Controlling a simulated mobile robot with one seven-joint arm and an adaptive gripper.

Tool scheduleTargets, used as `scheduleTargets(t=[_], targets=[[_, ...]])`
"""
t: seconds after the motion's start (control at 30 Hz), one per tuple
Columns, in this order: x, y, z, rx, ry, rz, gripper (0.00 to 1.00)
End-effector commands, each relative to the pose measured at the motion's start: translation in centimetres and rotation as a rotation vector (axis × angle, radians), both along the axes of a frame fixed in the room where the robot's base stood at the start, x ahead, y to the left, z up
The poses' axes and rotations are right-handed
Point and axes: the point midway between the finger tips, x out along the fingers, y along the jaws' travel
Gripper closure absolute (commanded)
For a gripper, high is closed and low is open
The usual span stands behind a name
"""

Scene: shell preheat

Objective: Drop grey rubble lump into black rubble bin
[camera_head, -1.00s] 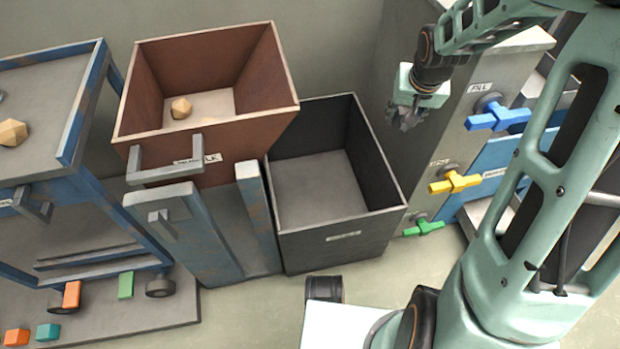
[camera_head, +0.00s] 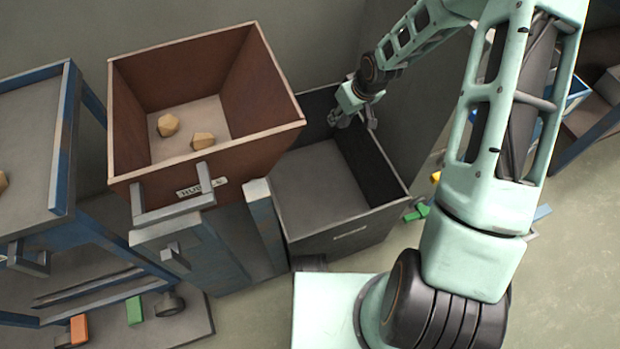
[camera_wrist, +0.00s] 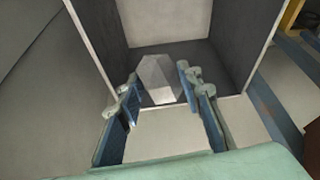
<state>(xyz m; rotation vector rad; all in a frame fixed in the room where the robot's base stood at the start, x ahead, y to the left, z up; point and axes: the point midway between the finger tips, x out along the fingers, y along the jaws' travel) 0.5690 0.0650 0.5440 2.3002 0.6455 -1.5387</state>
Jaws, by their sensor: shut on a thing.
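The black rubble bin (camera_head: 350,238) stands on the floor right of the brown bin, and its visible floor is bare. My gripper (camera_head: 352,118) is above the bin's far right part in the head view. In the wrist view my gripper (camera_wrist: 158,92) is shut on the grey rubble lump (camera_wrist: 158,76), a faceted pale grey piece between the fingertips. The bin's dark walls (camera_wrist: 238,50) show beyond the lump. In the head view I cannot clearly tell the lump from the fingers.
A brown bin (camera_head: 245,165) with two tan lumps (camera_head: 168,125) stands left of the black bin on a grey-blue stand. A blue-framed cart (camera_head: 62,150) is at far left. A grey panel rises close behind the black bin, with green (camera_head: 416,213) and yellow handles to the right.

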Motion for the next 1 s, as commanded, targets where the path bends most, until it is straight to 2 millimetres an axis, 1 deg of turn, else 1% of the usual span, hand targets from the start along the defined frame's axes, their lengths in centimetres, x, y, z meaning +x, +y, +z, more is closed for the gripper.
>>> scheduleTargets(t=[0.03,0.1,0.2,0.3,0.57,0.9,1.0], targets=[[-0.1,1.0,-1.1,0.004,0.004,0.049,0.93],[-0.2,2.1,-2.6,0.004,0.003,0.111,0.93],[-0.4,3.3,-4.2,0.003,0.001,0.179,0.93],[-0.5,4.1,-5.2,0.001,-0.001,0.222,0.93],[-0.6,4.5,-6.8,-0.001,-0.002,0.246,0.93],[-0.6,4.5,-10.8,-0.001,-0.001,0.244,0.93],[-0.6,4.4,-11.6,0.0,-0.002,0.244,0.93]])
